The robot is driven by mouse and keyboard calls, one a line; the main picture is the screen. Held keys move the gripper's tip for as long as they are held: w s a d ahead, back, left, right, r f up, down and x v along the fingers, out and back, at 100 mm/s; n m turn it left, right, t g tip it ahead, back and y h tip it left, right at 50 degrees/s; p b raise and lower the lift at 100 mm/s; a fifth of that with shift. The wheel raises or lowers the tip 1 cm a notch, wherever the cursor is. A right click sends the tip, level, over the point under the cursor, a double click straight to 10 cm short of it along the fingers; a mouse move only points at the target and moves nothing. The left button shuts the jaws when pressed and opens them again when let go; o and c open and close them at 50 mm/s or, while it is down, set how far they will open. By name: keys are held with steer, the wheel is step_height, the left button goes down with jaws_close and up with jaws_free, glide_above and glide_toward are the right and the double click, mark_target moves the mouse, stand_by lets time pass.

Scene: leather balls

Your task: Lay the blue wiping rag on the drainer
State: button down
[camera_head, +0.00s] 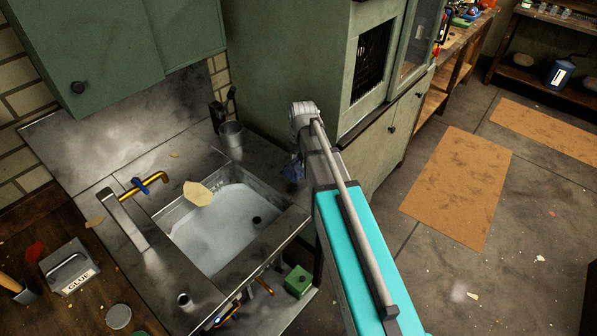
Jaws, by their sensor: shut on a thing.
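The blue wiping rag (292,168) shows as a small dark blue bunch at the right end of the steel sink top, just left of my arm. My gripper (297,156) is at the end of my arm and mostly hidden by it; it is shut on the rag. I cannot tell whether the rag touches the steel below. The drainer is not clear to pick out; the flat steel surface (255,165) behind and right of the basin is bare near the rag.
The sink basin (215,232) holds a pale piece (198,193) at its back edge. A green cabinet (290,60) rises close behind my arm. A glue box (70,268) sits on the wooden counter.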

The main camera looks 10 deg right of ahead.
mark_target(300, 167)
steer(key=shift+w+f, duration=0.1)
stand_by(0.3)
steer(key=shift+w+d+f+b, duration=0.1)
steer(key=shift+w+f+b, duration=0.15)
steer(key=shift+f+b, duration=0.15)
steer(key=shift+w+f+b, duration=0.15)
steer(key=shift+f+b, duration=0.55)
steer(key=shift+b, duration=0.05)
steer(key=shift+f+b, duration=0.9)
steer(key=shift+c, duration=1.5)
jaws_free()
steer(key=r+p, duration=1.2)
steer(key=shift+s+d, duration=0.25)
steer(key=shift+s, duration=0.1)
